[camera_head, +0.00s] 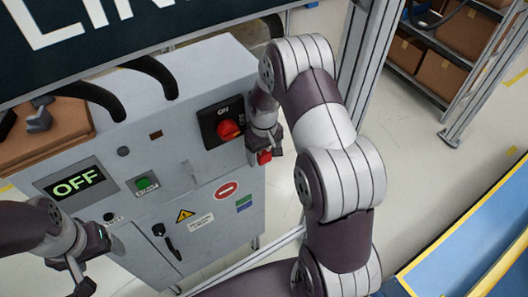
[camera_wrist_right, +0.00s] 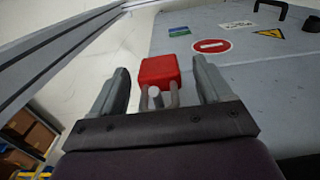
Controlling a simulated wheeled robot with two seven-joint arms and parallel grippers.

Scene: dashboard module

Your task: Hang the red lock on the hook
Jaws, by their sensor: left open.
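The red lock (camera_wrist_right: 159,71) sits between the two fingers of my right gripper (camera_wrist_right: 160,66), with a narrow gap on each side. Its grey shackle (camera_wrist_right: 174,94) points toward the gripper's base. A pale rod end (camera_wrist_right: 154,93) shows between the shackle's legs and looks like the hook; whether it bears the lock, I cannot tell. In the head view the lock (camera_head: 264,157) is below my right gripper (camera_head: 265,147), beside the cabinet's right edge. My left gripper (camera_head: 78,284) is open and empty at the lower left, in front of the cabinet.
The grey cabinet (camera_head: 205,170) has a red rotary switch (camera_head: 228,129), a green start button (camera_head: 144,183) and a display reading OFF (camera_head: 78,184). A blue conveyor (camera_head: 470,250) stands at right; floor between is clear.

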